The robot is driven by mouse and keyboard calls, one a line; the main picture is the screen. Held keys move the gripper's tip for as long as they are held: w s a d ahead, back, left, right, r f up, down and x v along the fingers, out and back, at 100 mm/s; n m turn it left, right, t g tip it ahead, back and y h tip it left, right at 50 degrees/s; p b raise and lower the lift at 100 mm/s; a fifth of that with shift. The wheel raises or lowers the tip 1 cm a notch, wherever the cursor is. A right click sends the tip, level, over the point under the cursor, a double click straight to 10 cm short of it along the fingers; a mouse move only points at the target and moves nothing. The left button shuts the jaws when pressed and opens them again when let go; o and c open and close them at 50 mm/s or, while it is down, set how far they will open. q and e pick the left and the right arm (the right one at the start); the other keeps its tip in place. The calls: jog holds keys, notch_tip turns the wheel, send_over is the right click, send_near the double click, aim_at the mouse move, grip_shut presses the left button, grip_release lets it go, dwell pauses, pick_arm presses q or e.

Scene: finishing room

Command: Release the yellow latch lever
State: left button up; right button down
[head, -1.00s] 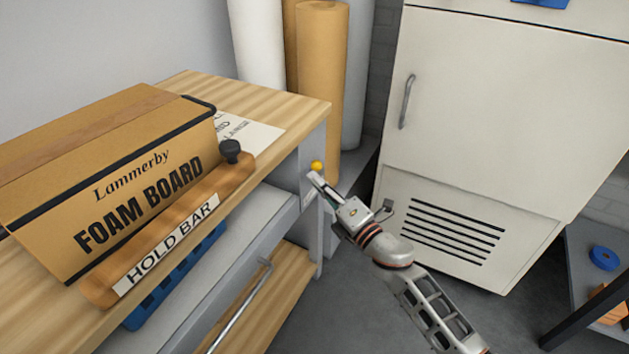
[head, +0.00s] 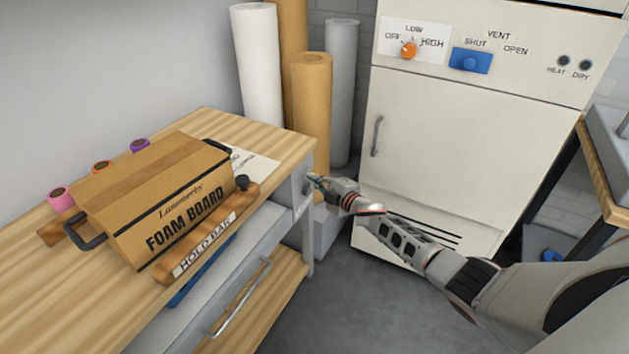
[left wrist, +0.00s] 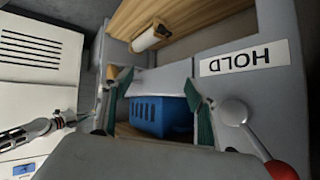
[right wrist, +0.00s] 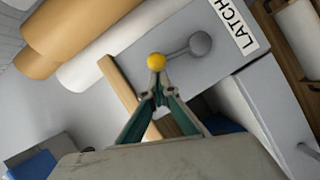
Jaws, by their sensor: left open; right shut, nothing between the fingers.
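The yellow latch lever (right wrist: 156,62) shows in the right wrist view as a yellow ball on a short grey arm from a round grey hub, beside a LATCH label (right wrist: 236,25) on the grey end panel. My right gripper (right wrist: 158,90) is shut and empty, its fingertips right at the yellow ball; I cannot tell whether they touch it. In the head view my right gripper (head: 314,182) is at the bench's right end, and the yellow ball cannot be made out. My left gripper (left wrist: 152,105) is open and empty in the left wrist view, before a blue crate (left wrist: 160,116).
A red-tipped lever (left wrist: 281,170) stands by a HOLD label (left wrist: 244,57). On the bench (head: 95,300) a foam board box (head: 165,205) lies behind a wooden hold bar (head: 205,240). Paper rolls (head: 312,105) and a white cabinet (head: 450,140) stand behind my right arm.

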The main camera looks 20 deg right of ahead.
jog(key=shift+w+d+r+m+g+p, duration=0.45)
jog(key=shift+w+d+m+g+p, duration=0.05)
jog(key=shift+d+m, duration=0.2)
jog(key=shift+w+d+f+m+g+y, duration=0.3)
jog(key=shift+d+m, duration=0.1)
jog(key=shift+m, duration=0.1)
jog(key=shift+w+d+f, duration=0.3)
jog(key=shift+w+d, duration=0.3)
jog(key=shift+d, duration=0.1)
jog(key=shift+b, duration=0.3)
pick_arm(q)
jog(key=shift+w+d+r, duration=0.15)
jog(key=shift+d+r, duration=0.2)
jog(key=shift+r, duration=0.2)
pick_arm(e)
jog(key=shift+w+d, duration=0.1)
pick_arm(q)
jog(key=shift+f, duration=0.1)
pick_arm(e)
jog(key=shift+r, duration=0.1)
